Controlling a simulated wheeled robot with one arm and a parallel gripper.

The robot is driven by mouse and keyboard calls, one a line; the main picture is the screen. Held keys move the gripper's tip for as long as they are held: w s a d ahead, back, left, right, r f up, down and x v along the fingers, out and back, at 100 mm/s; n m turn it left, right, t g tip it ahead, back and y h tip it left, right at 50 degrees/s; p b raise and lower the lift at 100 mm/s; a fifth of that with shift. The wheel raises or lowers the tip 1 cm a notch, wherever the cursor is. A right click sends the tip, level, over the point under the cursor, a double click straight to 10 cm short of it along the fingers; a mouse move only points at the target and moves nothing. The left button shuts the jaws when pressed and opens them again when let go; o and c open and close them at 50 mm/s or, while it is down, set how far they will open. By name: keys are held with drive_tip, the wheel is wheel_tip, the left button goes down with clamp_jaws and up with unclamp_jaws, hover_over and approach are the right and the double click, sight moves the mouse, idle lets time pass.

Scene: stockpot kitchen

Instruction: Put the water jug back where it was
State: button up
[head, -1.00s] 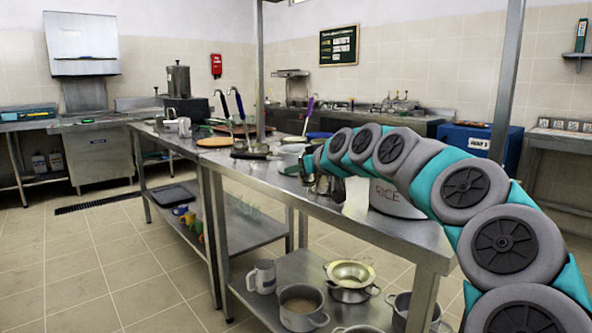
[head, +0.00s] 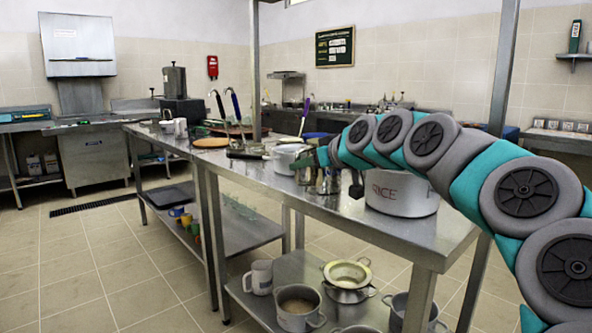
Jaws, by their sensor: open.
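My gripper (head: 308,159) is at the far end of my arm, low over the metal worktable (head: 268,184). It is small and partly hidden by the arm, and I see nothing held in it. Shiny metal vessels (head: 328,181) stand on the table just below and right of it; they look like jugs, partly covered by the arm. A pale grey jug with a handle (head: 260,278) stands upright on the lower shelf. I cannot tell for sure which of these is the water jug.
A large pot marked RICE (head: 402,196) stands right of the metal vessels, under my arm. Pans, a pale pot (head: 288,158) and upright ladles crowd the table's far part. The table's near left edge is clear. Several pots (head: 298,306) fill the lower shelf.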

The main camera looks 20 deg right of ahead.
drive_tip(key=v, duration=0.5)
drive_tip(key=shift+s+r, duration=0.15)
drive_tip(key=s+a+f+n+g, duration=0.1)
drive_tip(key=s+a+f+g, duration=0.3)
drive_tip(key=s+a+f, duration=0.5)
drive_tip(key=s+a+f+g, duration=0.4)
drive_tip(key=s+a+f, duration=0.2)
drive_tip(key=a+f, duration=0.4)
drive_tip(key=s+d+f+m+g+h, duration=0.1)
drive_tip(key=s+f+g, duration=0.2)
drive_tip(key=s+f, duration=0.5)
drive_tip(key=s+d+f+m+g+h, duration=0.1)
drive_tip(key=s+f+g, duration=0.3)
drive_tip(key=s+f, duration=0.5)
drive_tip(key=s+m, duration=0.1)
drive_tip(key=s, duration=0.5)
drive_tip(key=shift+s+d+m+h, duration=0.3)
drive_tip(key=shift+s+d+h, duration=0.05)
drive_tip(key=shift+d+h, duration=0.05)
